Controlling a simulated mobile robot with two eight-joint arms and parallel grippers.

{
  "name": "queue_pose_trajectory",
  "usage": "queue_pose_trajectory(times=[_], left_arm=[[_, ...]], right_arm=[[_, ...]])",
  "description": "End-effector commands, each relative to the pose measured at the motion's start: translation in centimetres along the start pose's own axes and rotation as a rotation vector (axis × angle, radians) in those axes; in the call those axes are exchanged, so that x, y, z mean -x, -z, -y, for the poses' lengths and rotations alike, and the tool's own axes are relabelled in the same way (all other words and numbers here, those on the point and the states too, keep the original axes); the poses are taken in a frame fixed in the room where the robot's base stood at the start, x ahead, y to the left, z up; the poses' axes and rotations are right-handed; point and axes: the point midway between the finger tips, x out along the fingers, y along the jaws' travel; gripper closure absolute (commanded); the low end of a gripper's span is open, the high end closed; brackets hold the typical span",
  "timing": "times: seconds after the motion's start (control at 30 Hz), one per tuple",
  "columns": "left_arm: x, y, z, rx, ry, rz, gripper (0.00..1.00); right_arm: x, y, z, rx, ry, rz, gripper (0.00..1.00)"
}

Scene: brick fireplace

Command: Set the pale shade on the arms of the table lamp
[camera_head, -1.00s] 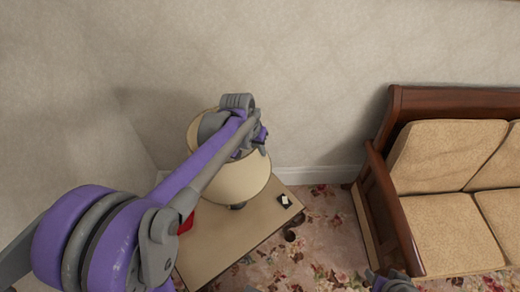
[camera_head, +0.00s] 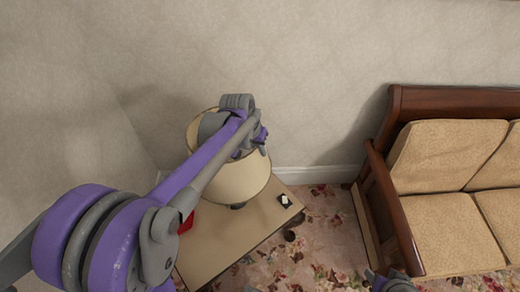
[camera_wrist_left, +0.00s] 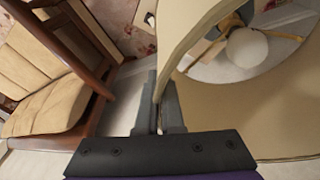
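The pale shade (camera_head: 243,182) is upright over the small side table (camera_head: 222,243), with part of it hidden behind my left gripper (camera_head: 260,140). In the left wrist view, my left gripper (camera_wrist_left: 161,100) has its two fingers close together on the rim of the shade (camera_wrist_left: 192,28). Inside the shade, a round white bulb (camera_wrist_left: 246,47) and light wooden arms of the lamp (camera_wrist_left: 224,23) show. A dark bit of the lamp's foot (camera_head: 237,206) shows under the shade. Whether the shade touches the arms I cannot tell. My right gripper (camera_head: 390,282) shows only partly at the bottom edge.
A small black-and-white item (camera_head: 284,201) lies near the table's right corner. A red thing (camera_head: 186,222) shows beside my left arm. A wooden sofa with tan cushions (camera_head: 440,155) stands at the right. The wall is close behind the table; flowered carpet lies between table and sofa.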

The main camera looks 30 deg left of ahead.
Motion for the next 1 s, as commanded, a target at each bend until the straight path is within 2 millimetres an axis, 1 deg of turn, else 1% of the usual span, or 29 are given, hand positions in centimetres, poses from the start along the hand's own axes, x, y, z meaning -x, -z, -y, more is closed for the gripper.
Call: queue_pose_trajectory(times=[0.27,0.53,0.6,0.73,1.0], left_arm=[[-0.43,-0.09,0.08,0.0,0.0,0.0,1.0],[-0.43,-0.09,0.08,0.0,0.0,0.0,1.0],[-0.43,-0.09,0.08,0.0,0.0,0.0,0.85],[-0.43,-0.1,0.07,0.0,0.0,0.0,0.62],[-0.42,-0.1,0.07,0.0,0.0,0.0,0.61]], right_arm=[[-0.26,-0.19,0.0,0.0,0.0,0.001,0.5],[-0.25,-0.19,0.0,0.0,0.0,0.001,0.5],[-0.25,-0.19,0.0,0.0,0.0,0.001,0.5],[-0.25,-0.19,0.0,0.0,0.0,0.001,0.5],[-0.25,-0.18,0.0,0.0,0.0,0.001,0.5]])
